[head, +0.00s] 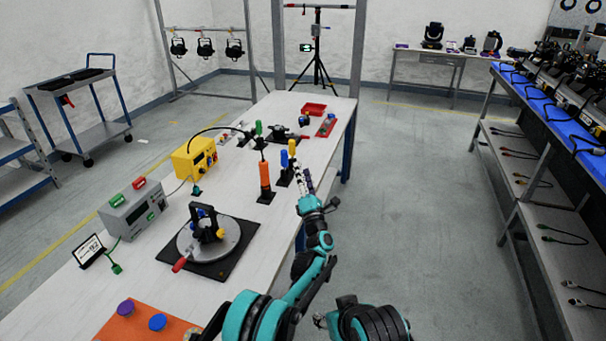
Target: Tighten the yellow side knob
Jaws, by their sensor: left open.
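A small yellow knob (220,233) shows on the side of a black bracket (207,223). The bracket stands on a round grey turntable (187,244) with a red handle (180,265). My left gripper (302,176) is open beyond and to the right of the turntable, apart from the knob. It is over the table's right edge, close to an upright tool with a yellow top (292,148). Its fingertips are small, and I cannot tell whether they touch that tool. My right gripper cannot be made out; only part of that arm shows at the bottom.
An orange cylinder (265,181) and a blue one (284,167) stand near the left gripper. A yellow box (190,160) and a grey box (130,210) line the table's left side. An orange mat (180,329) lies in front. The floor right of the table is clear.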

